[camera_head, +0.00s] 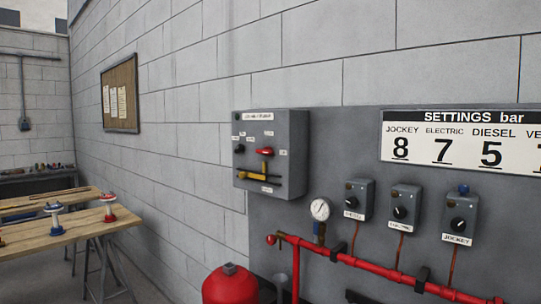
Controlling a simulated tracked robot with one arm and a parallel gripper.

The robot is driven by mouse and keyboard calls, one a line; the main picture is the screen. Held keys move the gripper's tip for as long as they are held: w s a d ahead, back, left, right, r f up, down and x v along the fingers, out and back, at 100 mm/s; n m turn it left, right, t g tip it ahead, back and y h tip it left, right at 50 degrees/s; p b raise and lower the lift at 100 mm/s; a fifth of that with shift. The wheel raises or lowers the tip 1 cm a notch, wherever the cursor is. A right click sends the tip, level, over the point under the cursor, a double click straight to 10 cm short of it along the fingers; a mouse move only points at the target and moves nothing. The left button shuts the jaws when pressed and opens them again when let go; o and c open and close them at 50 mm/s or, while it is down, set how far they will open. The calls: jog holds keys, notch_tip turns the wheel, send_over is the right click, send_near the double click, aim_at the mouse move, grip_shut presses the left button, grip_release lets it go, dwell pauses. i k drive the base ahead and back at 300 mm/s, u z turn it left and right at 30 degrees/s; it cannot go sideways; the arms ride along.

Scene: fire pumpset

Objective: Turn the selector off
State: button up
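A grey control box (297,140) is mounted on the block wall in the middle of the view. On its front are a small black knob (239,149), a red handle (264,152) and a yellow lever (252,176) with a dark part across it. The box's labels are too small to read, so I cannot tell which control is the selector or its position. My gripper is not in view.
Right of the box, a grey panel carries small switch boxes with black knobs, including one labelled JOCKEY (460,212). A pressure gauge (320,209) and red pipe (370,264) sit below. A red tank (230,284) stands below the box; a wooden table (75,232) is left.

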aim_at(240, 148)
jog(key=u, duration=0.6)
jog(key=i, duration=2.55)
jog(key=z, duration=0.75)
